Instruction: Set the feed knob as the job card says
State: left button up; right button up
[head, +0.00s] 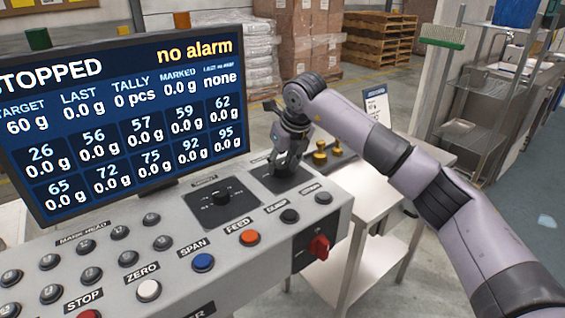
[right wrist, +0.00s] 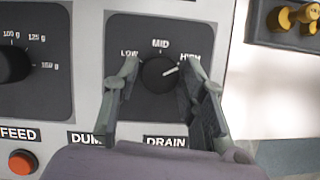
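The feed knob (right wrist: 158,74) is a black round knob on a dark plate marked LOW, MID and HIGH. Its white pointer line points up and right, toward HIGH. My right gripper (right wrist: 163,78) is open, with one finger on each side of the knob; I cannot tell whether either finger touches it. In the head view my right gripper (head: 287,160) reaches down over the knob's plate (head: 262,176) and mostly hides the knob. A small card with a dark blue header (head: 375,104), perhaps the job card, stands behind my right arm; its text is too small to read. My left gripper is not in view.
A second black knob (head: 221,196), with gram marks, sits left on the console. Push buttons, including orange FEED (head: 250,238), line the front. A red rotary switch (head: 319,246) is on the end panel. Brass-coloured weights (head: 321,155) lie right. The screen (head: 130,115) reads STOPPED, no alarm.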

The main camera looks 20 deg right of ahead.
jog(key=c, duration=0.7)
jog(key=shift+d+r+n+y+p, duration=0.15)
jog(key=shift+n+y+p, duration=0.25)
jog(key=shift+n, duration=0.6)
jog(key=n+g+y+p, duration=0.1)
jog(key=n, duration=0.2)
jog(key=shift+n, duration=0.3)
jog(key=n+g+y+p, duration=0.1)
jog(key=n, duration=0.2)
jog(key=shift+w+p, duration=0.15)
jog(key=shift+p, duration=0.2)
jog(key=shift+d+n+g+y+p, duration=0.1)
jog(key=shift+n+g+y+p, duration=0.3)
jog(key=shift+n, duration=1.1)
